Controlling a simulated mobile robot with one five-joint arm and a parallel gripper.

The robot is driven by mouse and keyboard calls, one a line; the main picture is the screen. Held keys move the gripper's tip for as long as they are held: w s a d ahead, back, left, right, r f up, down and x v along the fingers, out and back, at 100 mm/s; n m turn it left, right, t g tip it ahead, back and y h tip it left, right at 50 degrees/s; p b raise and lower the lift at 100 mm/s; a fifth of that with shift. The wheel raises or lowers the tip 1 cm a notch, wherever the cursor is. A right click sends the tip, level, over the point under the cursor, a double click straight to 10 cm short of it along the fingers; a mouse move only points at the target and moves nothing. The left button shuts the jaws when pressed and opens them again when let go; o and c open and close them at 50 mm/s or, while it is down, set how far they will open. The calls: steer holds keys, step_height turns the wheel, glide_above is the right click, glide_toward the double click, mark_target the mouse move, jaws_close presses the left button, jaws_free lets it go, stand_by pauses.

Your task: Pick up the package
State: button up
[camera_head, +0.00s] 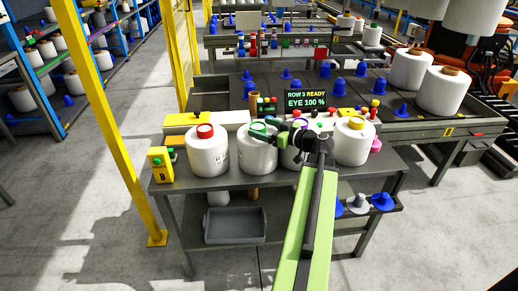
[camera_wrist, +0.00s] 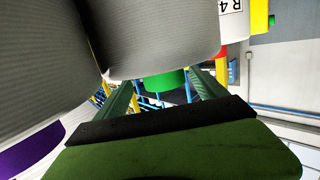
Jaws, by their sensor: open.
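Nothing in view is clearly a package; wrapped white yarn bobbins stand upright on the near dark table (camera_head: 170,186). They have a red top (camera_head: 206,150), a green top (camera_head: 258,152), a purple top (camera_head: 291,157) and a yellow top (camera_head: 351,145). My gripper (camera_head: 283,131) is at the green and purple ones, at about top height. In the wrist view, my open gripper (camera_wrist: 160,78) has a bobbin (camera_wrist: 150,38) and a green core (camera_wrist: 165,82) beyond its fingers. Another bobbin (camera_wrist: 40,60) fills the upper left. I cannot tell whether the fingers touch anything.
A yellow button box (camera_head: 161,165) stands at the table's left end. A grey bin (camera_head: 235,226) sits on the lower shelf. A yellow post (camera_head: 112,120) rises at left. A display (camera_head: 307,101) and a long dark table (camera_head: 435,122) are behind. Floor at left is clear.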

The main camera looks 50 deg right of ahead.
mark_target(252, 125)
steer(key=w, duration=0.3)
steer(key=w+a, duration=0.1)
steer(key=w, duration=0.1)
steer(key=shift+w+f+b, duration=0.1)
steer(key=shift+f+b, duration=0.2)
steer(key=shift+f, duration=0.05)
jaws_close()
